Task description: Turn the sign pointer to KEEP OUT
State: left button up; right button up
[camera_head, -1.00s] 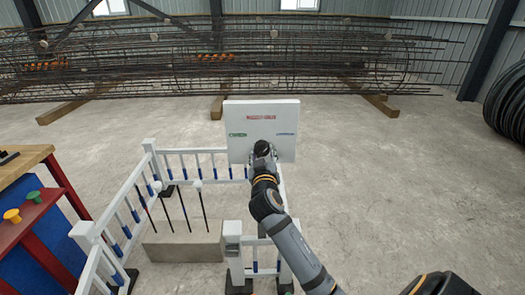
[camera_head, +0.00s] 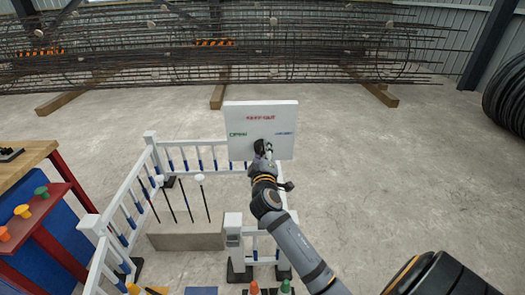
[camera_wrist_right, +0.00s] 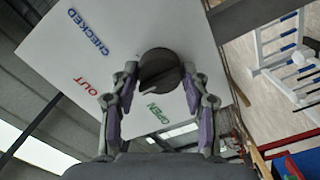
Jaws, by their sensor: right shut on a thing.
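The white sign board (camera_head: 281,116) stands upright on the white fence, with red lettering at its top, green OPEN at left and blue lettering at right. In the right wrist view, the board (camera_wrist_right: 75,60) appears tilted and reads CHECKED, OUT and OPEN. The round black pointer knob (camera_wrist_right: 158,68) sits in its middle. My right gripper (camera_head: 262,152) reaches the board's lower middle. In the right wrist view, its purple-padded fingers (camera_wrist_right: 160,92) are on both sides of the knob, shut on it. Which way the pointer faces is unclear. My left gripper is out of view.
A white fence (camera_head: 122,217) encloses a concrete block (camera_head: 187,238) with several thin rods. A red and blue bench (camera_head: 45,210) with coloured knobs stands left. Long rebar cages (camera_head: 220,60) lie behind. The floor right of the sign is clear.

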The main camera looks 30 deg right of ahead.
jog(key=shift+r, duration=0.1)
dwell(0.4)
jog(key=o, duration=1.1)
jog(key=shift+o, duration=0.2)
jog(key=shift+s+a, duration=0.15)
jog(key=shift+s, duration=0.05)
jog(key=v, duration=0.7)
